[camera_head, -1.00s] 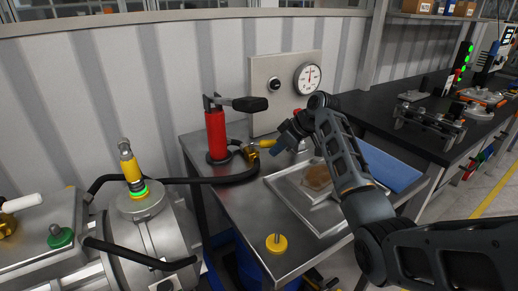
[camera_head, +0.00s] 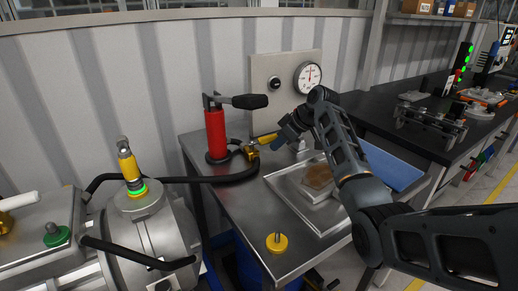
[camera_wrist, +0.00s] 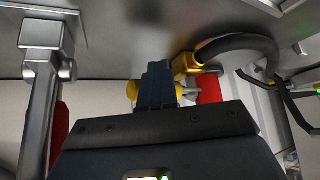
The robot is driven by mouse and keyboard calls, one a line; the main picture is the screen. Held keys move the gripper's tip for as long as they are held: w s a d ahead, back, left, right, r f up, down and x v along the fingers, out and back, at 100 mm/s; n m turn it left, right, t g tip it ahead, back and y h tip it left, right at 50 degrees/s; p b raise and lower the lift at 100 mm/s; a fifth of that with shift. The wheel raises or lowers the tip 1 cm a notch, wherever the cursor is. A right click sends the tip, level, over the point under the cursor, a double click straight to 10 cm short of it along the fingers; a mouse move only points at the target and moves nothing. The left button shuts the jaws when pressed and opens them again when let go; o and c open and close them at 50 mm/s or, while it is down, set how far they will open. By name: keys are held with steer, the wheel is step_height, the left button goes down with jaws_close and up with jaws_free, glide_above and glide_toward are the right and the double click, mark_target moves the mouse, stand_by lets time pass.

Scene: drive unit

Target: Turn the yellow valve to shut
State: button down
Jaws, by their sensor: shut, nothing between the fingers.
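The yellow valve has a brass body (camera_head: 250,152) on the black hose beside the red hand pump. Its yellow lever (camera_head: 264,139) points right, tilted a little up in the picture. My gripper (camera_head: 280,144) is shut and empty, right at the lever's outer end. In the wrist view the shut fingers (camera_wrist: 155,84) lie across the yellow lever (camera_wrist: 180,91), with yellow showing on both sides of them. The brass body (camera_wrist: 186,64) is just right of the fingers. The fingers hide part of the lever, and I cannot tell whether they touch it.
The red hand pump (camera_head: 215,132) with its black handle stands left of the valve. A gauge panel (camera_head: 260,75) rises behind. A metal tray (camera_head: 288,190) with a brown-topped block lies in front of my arm. A yellow knob (camera_head: 277,243) sits at the bench's front.

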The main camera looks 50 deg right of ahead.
steer(key=shift+w+d, duration=0.15)
steer(key=shift+d, duration=0.05)
steer(key=shift+s+a+r+p, duration=0.1)
steer(key=shift+s+a+p, duration=0.45)
steer(key=shift+p, duration=0.2)
steer(key=s+r+p, duration=0.3)
steer(key=r+p, duration=0.3)
steer(key=shift+d+r, duration=0.4)
